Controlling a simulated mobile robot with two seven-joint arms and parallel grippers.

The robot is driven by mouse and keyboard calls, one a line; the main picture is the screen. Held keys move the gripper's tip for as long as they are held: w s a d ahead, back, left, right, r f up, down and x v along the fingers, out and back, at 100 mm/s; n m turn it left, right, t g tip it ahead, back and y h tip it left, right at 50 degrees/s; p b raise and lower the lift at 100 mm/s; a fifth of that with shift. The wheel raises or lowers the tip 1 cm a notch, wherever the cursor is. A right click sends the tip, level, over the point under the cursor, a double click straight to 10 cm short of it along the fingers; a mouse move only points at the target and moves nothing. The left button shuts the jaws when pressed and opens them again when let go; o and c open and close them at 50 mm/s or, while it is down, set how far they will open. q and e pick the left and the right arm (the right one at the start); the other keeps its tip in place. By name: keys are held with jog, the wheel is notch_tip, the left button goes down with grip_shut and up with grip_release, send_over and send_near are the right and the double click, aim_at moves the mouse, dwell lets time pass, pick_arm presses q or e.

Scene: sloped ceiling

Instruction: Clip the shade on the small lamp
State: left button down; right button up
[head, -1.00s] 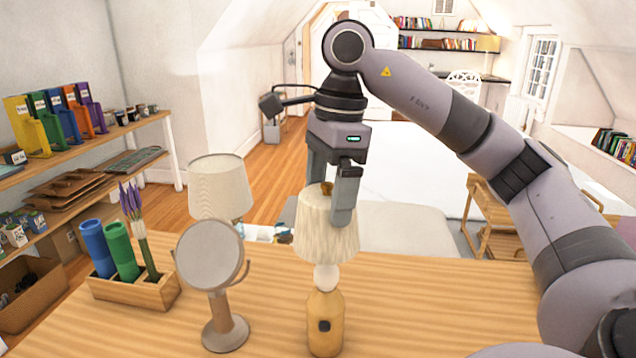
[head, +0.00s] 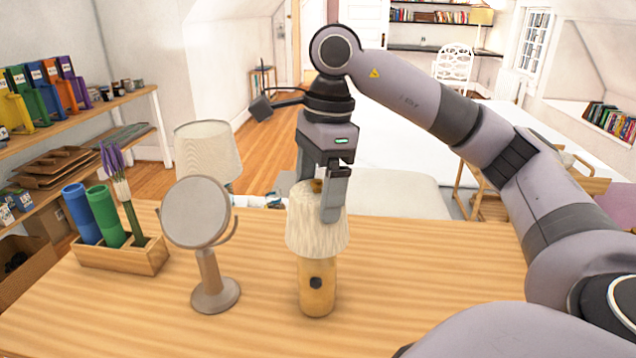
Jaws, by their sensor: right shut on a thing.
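The small lamp (head: 317,290) has a yellow-tan bottle-shaped body with a dark square spot and stands upright on the wooden table. The cream pleated shade (head: 310,225) sits over the top of the lamp, roughly upright. It hides the bulb, and its lower rim is close to the body's shoulder; I cannot tell whether it is seated. My right gripper (head: 319,195) points down, shut on the shade's upper part, with one finger in front and the other partly hidden. A small brown piece shows at the shade's top between the fingers. My left gripper is out of view.
A round mirror (head: 196,212) on a stand is left of the lamp. A wooden holder (head: 122,262) with blue and green cylinders and purple flowers is farther left. Another shaded lamp (head: 207,152) is behind the mirror. The table (head: 430,265) is clear right of the small lamp.

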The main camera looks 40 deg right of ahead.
jog(key=shift+f+b, duration=1.25)
jog(key=shift+f, duration=0.6)
jog(key=o, duration=0.8)
jog(key=shift+c, duration=0.2)
jog(key=shift+r, duration=0.15)
jog(key=shift+r+p, duration=3.05)
jog(key=shift+r, duration=0.35)
grip_shut()
